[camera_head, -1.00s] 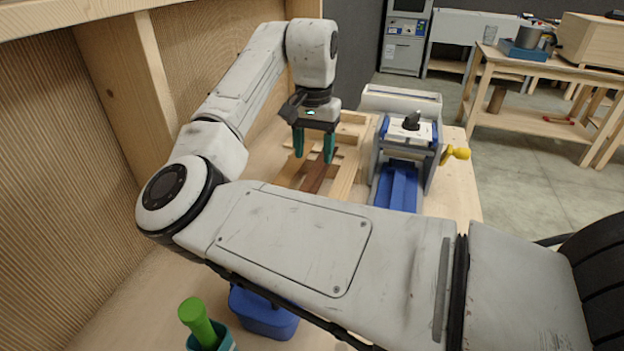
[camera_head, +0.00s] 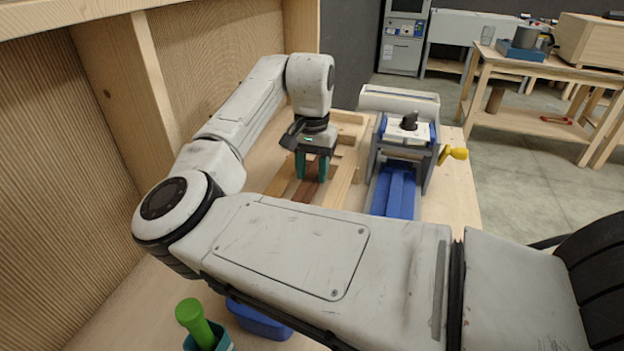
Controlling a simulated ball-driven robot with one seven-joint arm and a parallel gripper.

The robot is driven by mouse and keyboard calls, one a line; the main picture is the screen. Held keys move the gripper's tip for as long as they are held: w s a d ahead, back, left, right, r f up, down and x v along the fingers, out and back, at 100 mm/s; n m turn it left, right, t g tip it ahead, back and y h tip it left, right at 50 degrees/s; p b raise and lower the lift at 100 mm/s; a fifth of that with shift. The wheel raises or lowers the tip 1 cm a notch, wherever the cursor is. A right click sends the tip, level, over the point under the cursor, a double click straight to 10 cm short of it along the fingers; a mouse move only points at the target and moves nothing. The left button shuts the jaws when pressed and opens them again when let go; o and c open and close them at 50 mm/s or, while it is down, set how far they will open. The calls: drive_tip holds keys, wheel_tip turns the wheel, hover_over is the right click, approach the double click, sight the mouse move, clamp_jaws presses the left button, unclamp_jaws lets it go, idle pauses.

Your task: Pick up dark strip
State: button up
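The dark strip (camera_head: 306,190) is a reddish-brown piece of wood. It lies among paler wooden strips in a wooden rack on the workbench, in the middle of the head view. My gripper (camera_head: 312,171) points down over it, with its two green fingers on either side of the strip. The fingers look a little apart and low at the strip's level. I cannot tell whether they touch it. My arm hides the near end of the rack.
A wooden wall (camera_head: 215,70) rises on the left. A green-handled tool (camera_head: 196,322) in a teal cup and a blue bin (camera_head: 257,318) are at the front.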

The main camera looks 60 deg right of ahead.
drive_tip(key=c, duration=0.3)
drive_tip(key=shift+r, duration=0.15)
